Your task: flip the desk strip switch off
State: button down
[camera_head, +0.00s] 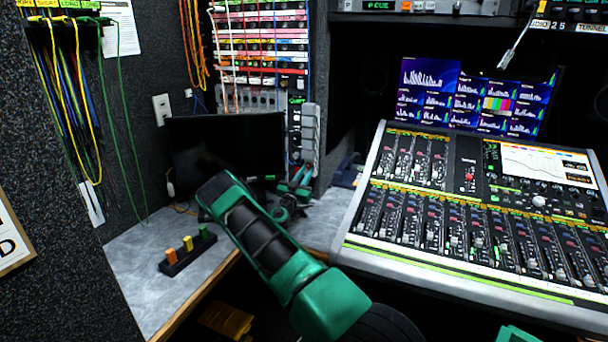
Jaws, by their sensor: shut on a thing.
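My green and black arm reaches in from the bottom over the grey desk (130,262). Its far end bends back to the right behind my forearm. My gripper (302,178) is small and dark there, right of the black monitor. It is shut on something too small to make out. An upright grey strip-shaped unit (309,138) stands just above and behind the gripper. I cannot tell whether they touch. I cannot pick out the desk strip's switch or its position. A low black bar (174,267) with orange, yellow and green upright pieces lies on the desk, left of my arm.
The black monitor (228,143) stands at the back of the desk. A patch bay (262,45) with hanging cables rises behind it. The mixing console (470,215) fills the right side. Cables (68,95) hang on the left wall. The desk's front left is clear.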

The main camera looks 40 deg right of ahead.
jog(key=shift+w+a, duration=0.1)
jog(key=shift+w, duration=0.05)
jog(key=c, duration=1.6)
grip_release()
jog(key=shift+c, duration=0.2)
jog(key=shift+s+a+f, duration=0.25)
jog(key=shift+a, duration=0.25)
jog(key=s+a, duration=0.3)
jog(key=a, duration=0.4)
jog(key=s+a+f, duration=0.1)
jog(key=s+a, duration=0.2)
jog(key=a, duration=0.4)
jog(key=shift+a, duration=0.25)
